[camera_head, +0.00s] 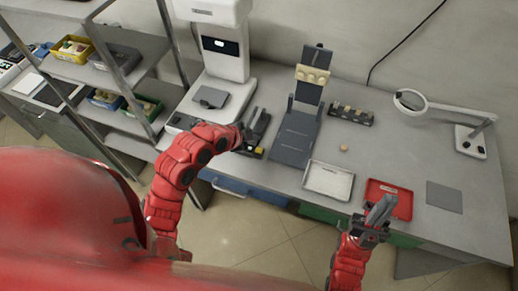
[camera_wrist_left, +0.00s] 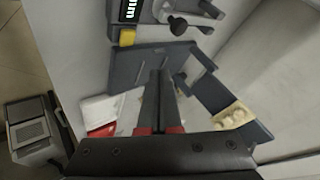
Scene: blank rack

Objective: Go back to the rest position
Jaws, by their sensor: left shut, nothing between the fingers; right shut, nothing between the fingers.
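My left gripper (camera_head: 257,122) is at the end of the red arm from the left, above the bench beside a dark grey stand (camera_head: 292,140). In the left wrist view its two fingers (camera_wrist_left: 160,92) are together with nothing between them. The stand's flat base (camera_wrist_left: 150,55) shows beyond the fingertips. My right gripper (camera_head: 381,208) is at the lower right, in front of a red tray (camera_head: 402,196) and partly covering it. It is shut and looks empty.
A cream block (camera_head: 312,74) sits on the upright stand. A white tray (camera_head: 328,193), a dark holder with small parts (camera_head: 350,115), a magnifier lamp (camera_head: 411,101) and a white machine (camera_head: 222,52) are on the bench. A metal shelf (camera_head: 112,58) with bins stands left.

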